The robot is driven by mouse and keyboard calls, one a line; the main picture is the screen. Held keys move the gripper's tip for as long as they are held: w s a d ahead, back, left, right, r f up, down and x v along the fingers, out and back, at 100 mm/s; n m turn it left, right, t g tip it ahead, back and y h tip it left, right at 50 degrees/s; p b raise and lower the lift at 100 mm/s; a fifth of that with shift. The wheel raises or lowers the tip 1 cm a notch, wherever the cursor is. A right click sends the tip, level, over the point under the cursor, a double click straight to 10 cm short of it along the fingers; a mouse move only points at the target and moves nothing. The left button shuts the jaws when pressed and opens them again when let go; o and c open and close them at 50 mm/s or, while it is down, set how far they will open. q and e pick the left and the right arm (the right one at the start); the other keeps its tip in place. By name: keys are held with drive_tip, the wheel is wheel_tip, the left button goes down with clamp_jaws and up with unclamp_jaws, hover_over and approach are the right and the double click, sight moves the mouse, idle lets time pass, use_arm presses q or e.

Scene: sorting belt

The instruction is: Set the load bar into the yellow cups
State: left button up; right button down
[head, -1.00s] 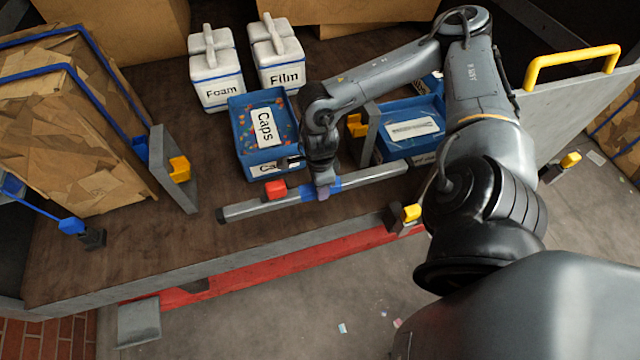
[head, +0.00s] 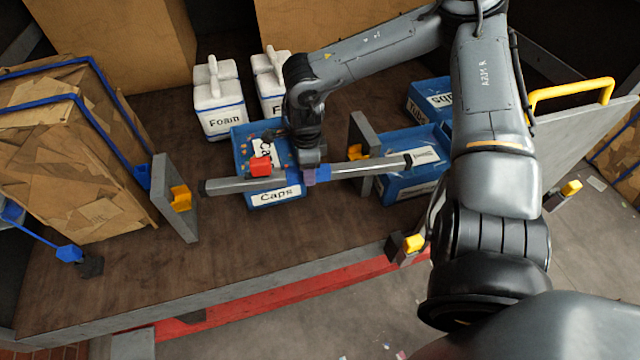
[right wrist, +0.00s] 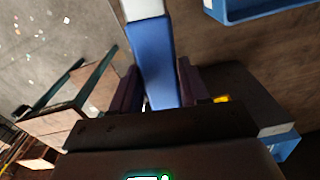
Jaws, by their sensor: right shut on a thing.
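The load bar (head: 235,186) is a long grey bar with a red block (head: 260,167) near its left end and a blue band at its middle. My right gripper (head: 311,174) is shut on the blue band, which fills the space between the fingers in the right wrist view (right wrist: 153,65). The bar appears held above the table, across the Caps bin. One yellow cup (head: 180,198) is on the left grey upright, just beyond the bar's left end. Another yellow cup (head: 357,151) is on the right upright, behind the bar's right half. My left gripper is out of view.
The blue Caps bin (head: 240,140) and another labelled blue bin (head: 385,190) stand near the bar. White Foam (head: 222,120) and Film (head: 270,97) containers stand behind. Further yellow pieces sit at the front edge (head: 413,243) and right (head: 570,188).

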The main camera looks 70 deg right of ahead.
drive_tip(key=shift+n, duration=0.8)
drive_tip(key=shift+w+a+r, duration=0.5)
drive_tip(key=shift+w+r, duration=0.05)
drive_tip(key=shift+w, duration=0.85)
drive_tip(key=shift+w+a+r, duration=0.5)
drive_tip(key=shift+w+r, duration=0.05)
drive_tip(key=shift+w, duration=0.85)
drive_tip(key=shift+w+a+r, duration=0.5)
drive_tip(key=shift+w+r, duration=0.05)
drive_tip(key=shift+w, duration=0.85)
drive_tip(key=w+d+f+b, duration=0.3)
drive_tip(key=d+f+b, duration=0.1)
drive_tip(key=d+f, duration=0.1)
drive_tip(key=shift+w, duration=0.25)
drive_tip(key=shift+d, duration=0.1)
drive_tip(key=shift+b, duration=0.35)
